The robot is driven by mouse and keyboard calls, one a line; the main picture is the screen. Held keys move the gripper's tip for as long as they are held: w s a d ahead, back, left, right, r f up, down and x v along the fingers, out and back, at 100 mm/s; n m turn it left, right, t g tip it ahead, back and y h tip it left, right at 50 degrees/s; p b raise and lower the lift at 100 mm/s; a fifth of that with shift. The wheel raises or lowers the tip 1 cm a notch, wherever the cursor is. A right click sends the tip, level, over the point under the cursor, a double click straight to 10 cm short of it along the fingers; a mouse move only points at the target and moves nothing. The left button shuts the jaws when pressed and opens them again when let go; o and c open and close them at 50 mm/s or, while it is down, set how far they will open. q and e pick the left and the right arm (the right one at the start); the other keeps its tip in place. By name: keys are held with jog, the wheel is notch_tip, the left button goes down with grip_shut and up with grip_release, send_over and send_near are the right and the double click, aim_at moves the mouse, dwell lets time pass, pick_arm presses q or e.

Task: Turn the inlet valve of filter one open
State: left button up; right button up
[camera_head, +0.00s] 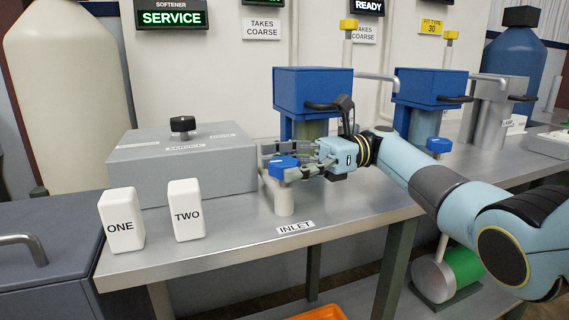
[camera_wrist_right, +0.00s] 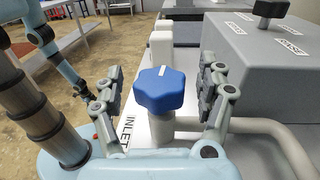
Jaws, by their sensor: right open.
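The inlet valve has a blue lobed knob (camera_head: 284,162) on a pale upright stem (camera_head: 281,198), standing on the metal bench behind the INLET label (camera_head: 296,227). The knob also shows in the right wrist view (camera_wrist_right: 160,90), upright in the middle. My right gripper (camera_head: 272,160) reaches in from the right at knob height. In the wrist view its two fingers (camera_wrist_right: 162,72) are open, one on each side of the knob, with visible gaps between pads and knob. A blue-topped filter housing (camera_head: 312,90) stands behind the gripper. My left gripper is not visible.
White blocks marked ONE (camera_head: 122,220) and TWO (camera_head: 186,210) stand at the bench's left front. A grey box (camera_head: 183,165) with a black knob (camera_head: 182,124) lies left of the valve. A second blue-topped housing (camera_head: 430,88) stands further right. The bench front near INLET is clear.

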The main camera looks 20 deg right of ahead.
aim_at(298, 161)
jog(key=d, duration=0.5)
jog(key=w+d, duration=0.1)
jog(key=d, duration=0.1)
jog(key=shift+d, duration=0.2)
